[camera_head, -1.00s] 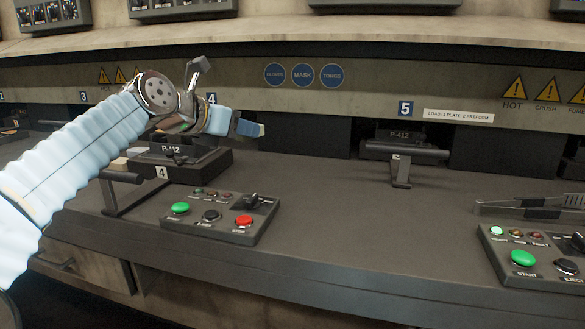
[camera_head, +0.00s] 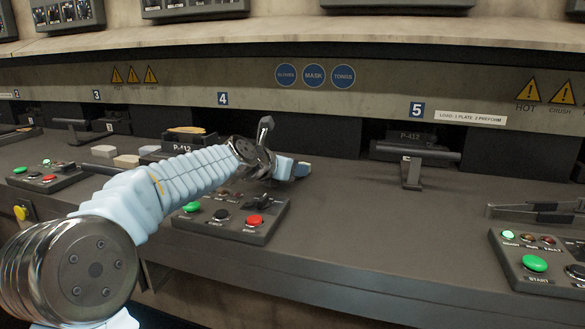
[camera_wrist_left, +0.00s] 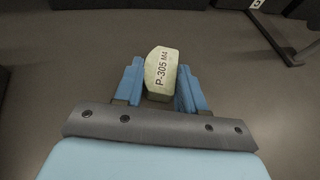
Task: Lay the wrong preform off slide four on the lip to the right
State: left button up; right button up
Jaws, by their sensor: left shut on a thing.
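A pale preform marked P-305 M4 (camera_wrist_left: 160,75) sits between the blue fingers of my left gripper (camera_wrist_left: 160,90) in the left wrist view. The gripper is shut on it, over the dark lip. In the head view, my left gripper (camera_head: 292,168) is low over the lip (camera_head: 330,215), right of slide four (camera_head: 165,152). The preform is hard to make out there, and I cannot tell whether it touches the lip. Slide four carries a part marked P-412, with a tan piece (camera_head: 187,130) above it; my arm hides part of the slide. My right gripper is out of view.
A control box (camera_head: 235,225) with green, black and red buttons stands just in front of my gripper. Slide five (camera_head: 412,150) and its handle are to the right, with tongs (camera_head: 535,212) beyond. Pale blocks (camera_head: 125,160) lie left of slide four. The lip between is clear.

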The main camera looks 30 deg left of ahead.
pick_arm(q)
jog(key=shift+f, duration=0.1)
jog(key=o, duration=1.2)
jog(key=shift+c, duration=0.2)
jog(key=shift+r, duration=0.25)
jog(key=v, duration=1.2)
jog(key=shift+f, duration=0.15)
